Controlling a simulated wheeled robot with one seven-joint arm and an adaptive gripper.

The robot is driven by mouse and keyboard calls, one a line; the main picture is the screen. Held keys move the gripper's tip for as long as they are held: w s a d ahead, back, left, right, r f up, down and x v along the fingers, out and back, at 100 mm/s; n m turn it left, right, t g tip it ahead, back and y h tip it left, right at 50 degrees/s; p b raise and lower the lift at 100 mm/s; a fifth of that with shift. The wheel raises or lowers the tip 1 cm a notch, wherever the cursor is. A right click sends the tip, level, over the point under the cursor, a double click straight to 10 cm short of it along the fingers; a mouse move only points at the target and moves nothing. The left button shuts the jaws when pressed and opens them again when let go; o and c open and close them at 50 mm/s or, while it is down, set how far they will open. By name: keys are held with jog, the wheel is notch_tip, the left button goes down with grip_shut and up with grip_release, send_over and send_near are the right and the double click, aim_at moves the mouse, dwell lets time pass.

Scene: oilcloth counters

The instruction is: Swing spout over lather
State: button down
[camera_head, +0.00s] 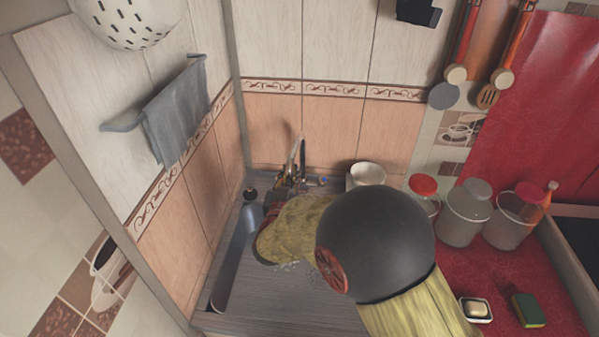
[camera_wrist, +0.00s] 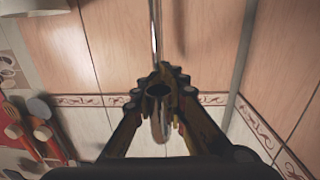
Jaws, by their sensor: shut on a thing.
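The metal spout (camera_head: 297,153) rises at the back of the counter, near the tiled corner. My gripper (camera_head: 287,184) is at the spout and mostly hidden behind my arm. In the wrist view my gripper (camera_wrist: 160,88) has its fingers brought together around the shiny spout (camera_wrist: 156,30), which runs up between them. A rounded metal piece also shows between the fingers, below the tips. Small white specks, perhaps the lather (camera_head: 290,266), show on the grey surface just below my arm. My arm hides most of that surface.
Several jars (camera_head: 467,212), a soap dish (camera_head: 476,308) and a sponge (camera_head: 528,310) are on the red cloth. Walls close the left and back.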

jog(key=shift+w+a+r, duration=0.1)
jog(key=shift+a, duration=0.3)
jog(key=c, duration=1.7)
grip_release()
jog(key=s, duration=0.8)
jog(key=s+a, duration=0.1)
jog(key=s, duration=0.3)
jog(key=shift+c, duration=0.6)
